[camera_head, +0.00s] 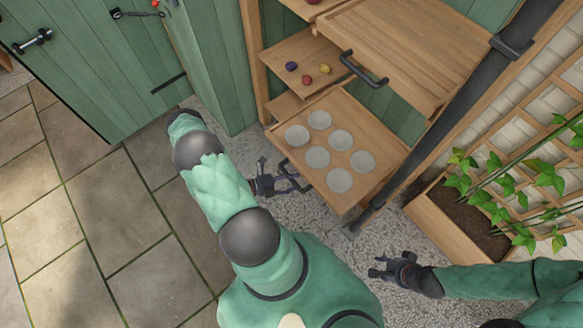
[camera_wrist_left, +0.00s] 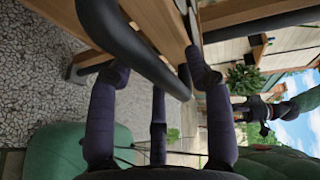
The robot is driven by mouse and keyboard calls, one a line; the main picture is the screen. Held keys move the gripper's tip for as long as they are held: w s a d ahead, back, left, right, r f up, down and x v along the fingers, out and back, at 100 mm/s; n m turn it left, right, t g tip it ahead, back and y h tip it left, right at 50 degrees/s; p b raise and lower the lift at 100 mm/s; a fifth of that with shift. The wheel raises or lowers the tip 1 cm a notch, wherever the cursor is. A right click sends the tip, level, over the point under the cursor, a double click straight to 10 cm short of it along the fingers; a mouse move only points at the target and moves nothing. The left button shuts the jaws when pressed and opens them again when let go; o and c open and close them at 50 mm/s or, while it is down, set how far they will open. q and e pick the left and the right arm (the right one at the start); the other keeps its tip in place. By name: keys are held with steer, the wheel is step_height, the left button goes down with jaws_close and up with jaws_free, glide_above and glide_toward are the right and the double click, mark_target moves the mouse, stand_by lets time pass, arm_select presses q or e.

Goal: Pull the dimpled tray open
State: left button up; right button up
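The dimpled tray (camera_head: 315,187) is a wooden pull-out tray with several round pale dimples. It juts out from the lower part of the wooden shelf unit. Its dark bar handle (camera_head: 283,165) is on its left front edge. My left gripper (camera_head: 297,178) is at this handle. In the left wrist view the handle (camera_wrist_left: 140,50) crosses in front of the fingers, which stand wide apart and are not visibly closed on it; contact is unclear. My right gripper (camera_head: 377,267) is open and empty, above the gravel and apart from the tray.
An upper wooden board (camera_head: 415,50) with a dark handle (camera_head: 360,70) sits above the tray. A shelf (camera_head: 300,58) holds small coloured items. A dark post (camera_head: 440,130) runs along the tray's right side. A planter (camera_head: 455,225) stands at right. Gravel and paving lie clear at left.

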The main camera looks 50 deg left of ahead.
arm_select(q)
steer(key=v, duration=1.2)
stand_by(0.6)
steer(key=w+d+f+m+g+h, duration=0.1)
steer(key=d+m+g, duration=0.7)
steer(key=d+m, duration=0.45)
steer(key=w+d+f+m+g, duration=0.1)
steer(key=d+f+m+g, duration=0.1)
steer(key=d+m+g, duration=1.05)
steer(key=w+d+r+m+t+y, duration=0.2)
steer(key=w+r+m+t, duration=0.1)
steer(key=m, duration=0.8)
steer(key=w+d+r+m+t+y, duration=0.2)
steer(key=w+r+m+t, duration=0.1)
steer(key=m, duration=0.8)
steer(key=shift+w+d+t, duration=0.3)
steer(key=shift+w+t, duration=0.15)
steer(key=shift+w, duration=0.5)
